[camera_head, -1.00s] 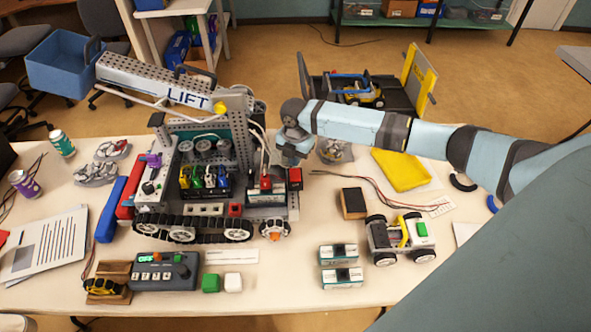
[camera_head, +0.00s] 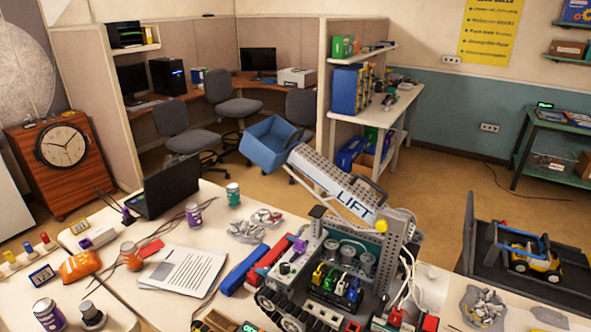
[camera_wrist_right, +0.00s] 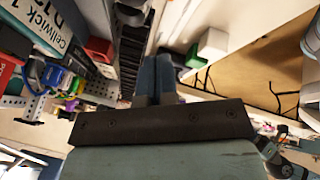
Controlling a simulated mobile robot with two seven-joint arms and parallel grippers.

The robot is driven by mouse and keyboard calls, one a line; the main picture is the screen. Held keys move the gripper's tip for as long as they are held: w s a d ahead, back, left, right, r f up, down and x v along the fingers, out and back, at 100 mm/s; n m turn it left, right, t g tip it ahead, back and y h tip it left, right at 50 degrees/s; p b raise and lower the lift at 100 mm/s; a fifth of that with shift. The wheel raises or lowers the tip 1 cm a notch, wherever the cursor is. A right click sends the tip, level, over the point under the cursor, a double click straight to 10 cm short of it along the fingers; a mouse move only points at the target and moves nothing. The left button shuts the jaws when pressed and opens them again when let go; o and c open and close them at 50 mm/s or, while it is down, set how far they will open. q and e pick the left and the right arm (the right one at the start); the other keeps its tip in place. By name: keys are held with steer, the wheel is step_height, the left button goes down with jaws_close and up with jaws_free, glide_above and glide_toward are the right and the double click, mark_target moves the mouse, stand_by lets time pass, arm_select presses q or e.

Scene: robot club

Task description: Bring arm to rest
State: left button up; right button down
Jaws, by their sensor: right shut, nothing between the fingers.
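My right gripper (camera_wrist_right: 157,78) shows in the right wrist view, its two fingers together and empty. It hangs beside the tracked lift robot, whose dark track (camera_wrist_right: 133,50) runs along its left. I cannot tell how far it is from the track. In the head view the lift robot (camera_head: 345,190) stands on the table (camera_head: 215,195) at the lower middle, its arm with the word LIFT tilted up to the left. Neither of my arms is in the head view. My left gripper is not in view.
The wrist view also shows a green block (camera_wrist_right: 191,60), a white block (camera_wrist_right: 213,43) and a coloured rack (camera_wrist_right: 58,78) near the gripper.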

steer(key=s+r+m+t+h, duration=0.1)
steer(key=s+m+t, duration=0.5)
steer(key=s+m, duration=0.8)
steer(key=s, duration=0.3)
steer(key=shift+s+r+t, duration=0.15)
steer(key=shift+s+t, duration=0.1)
steer(key=shift+t, duration=0.15)
